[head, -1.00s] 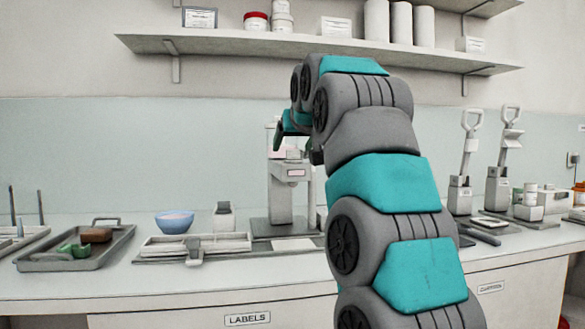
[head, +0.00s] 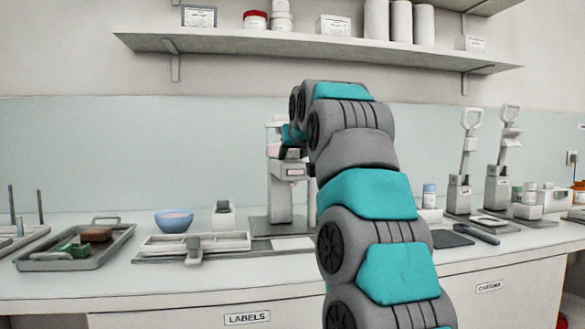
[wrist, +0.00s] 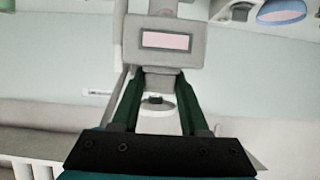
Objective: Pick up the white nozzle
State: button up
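A grey-white bench machine (head: 281,205) with a pinkish display stands at the middle of the bench. My gripper (head: 290,148) is at its upper part in the head view, mostly hidden by my arm. In the wrist view the machine's display box (wrist: 162,41) is just past the fingertips. My gripper (wrist: 158,85) is open there, with two dark green fingers wide apart. A small pale round piece with a dark top (wrist: 157,104) shows between the fingers, with gaps on both sides. I cannot tell whether it is the white nozzle; no other nozzle is clear.
A white divided tray (head: 225,241) and a blue bowl (head: 174,221) are left of the machine. A grey tray (head: 100,262) with a brown and a green item is farther left. Two lever presses (head: 466,165) stand right. A long shelf (head: 320,47) runs above.

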grip_shut()
jog(key=shift+r, duration=0.1)
dwell(0.3)
